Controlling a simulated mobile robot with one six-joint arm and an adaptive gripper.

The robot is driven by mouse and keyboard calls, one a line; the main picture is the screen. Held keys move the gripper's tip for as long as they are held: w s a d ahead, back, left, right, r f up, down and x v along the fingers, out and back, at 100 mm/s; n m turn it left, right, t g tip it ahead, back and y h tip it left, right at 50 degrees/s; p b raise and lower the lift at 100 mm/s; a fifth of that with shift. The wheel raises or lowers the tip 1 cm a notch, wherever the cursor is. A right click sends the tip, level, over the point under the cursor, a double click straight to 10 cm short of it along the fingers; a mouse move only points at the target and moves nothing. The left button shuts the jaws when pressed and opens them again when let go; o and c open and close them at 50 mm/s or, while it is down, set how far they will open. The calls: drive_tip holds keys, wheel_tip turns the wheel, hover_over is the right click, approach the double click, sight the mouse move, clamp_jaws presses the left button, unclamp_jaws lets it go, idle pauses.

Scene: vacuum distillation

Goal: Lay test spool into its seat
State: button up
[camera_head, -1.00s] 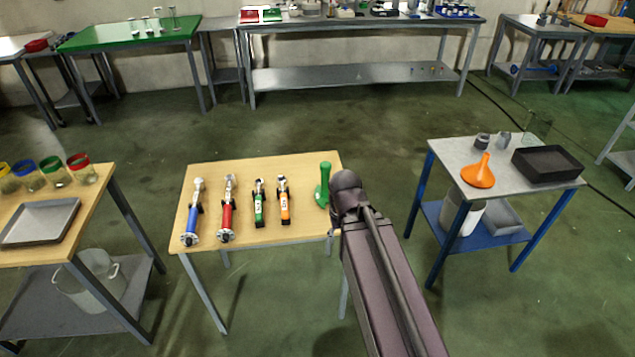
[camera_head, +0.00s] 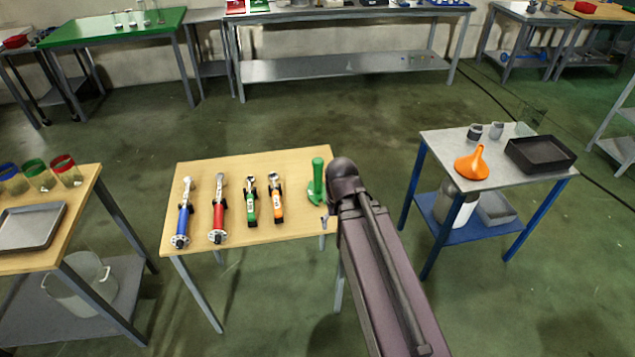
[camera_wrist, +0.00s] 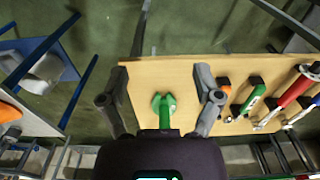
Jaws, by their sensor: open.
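My gripper (camera_wrist: 160,76) is open, with one finger on each side of the green piece and a gap to both. My arm hides most of my gripper in the head view.
Left of the green piece lie an orange tool (camera_head: 276,200), a green tool (camera_head: 251,204), a red tool (camera_head: 219,212) and a blue tool (camera_head: 184,212). A blue-legged table (camera_head: 440,150) on the right holds an orange funnel (camera_head: 472,164) and a black tray (camera_head: 540,154).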

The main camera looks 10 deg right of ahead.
sight(318, 164)
drive_tip(key=w+r+t+p, duration=0.2)
drive_tip(key=w+r+p, duration=0.1)
drive_tip(key=w, duration=0.8)
drive_tip(key=w+r+t+p, duration=0.2)
drive_tip(key=w+r, duration=0.2)
drive_tip(key=w, duration=0.7)
drive_tip(key=shift+w+r+p, duration=0.3)
drive_tip(key=shift+w+p, duration=0.05)
drive_tip(key=shift+p, duration=0.05)
drive_tip(key=shift+a+f, duration=0.1)
drive_tip(key=b+x, duration=0.7)
drive_tip(key=shift+w+f, duration=0.15)
drive_tip(key=shift+f, duration=0.05)
drive_tip(key=shift+w+f+b, duration=0.25)
drive_tip(key=shift+f+b, duration=0.25)
drive_tip(key=shift+d+b+x, duration=0.2)
drive_tip(key=shift+b+x, duration=2.15)
drive_tip(key=shift+x, duration=0.2)
drive_tip(key=shift+w, duration=0.15)
drive_tip(key=shift+c, duration=0.2)
drive_tip(key=shift+r, duration=0.1)
clamp_jaws()
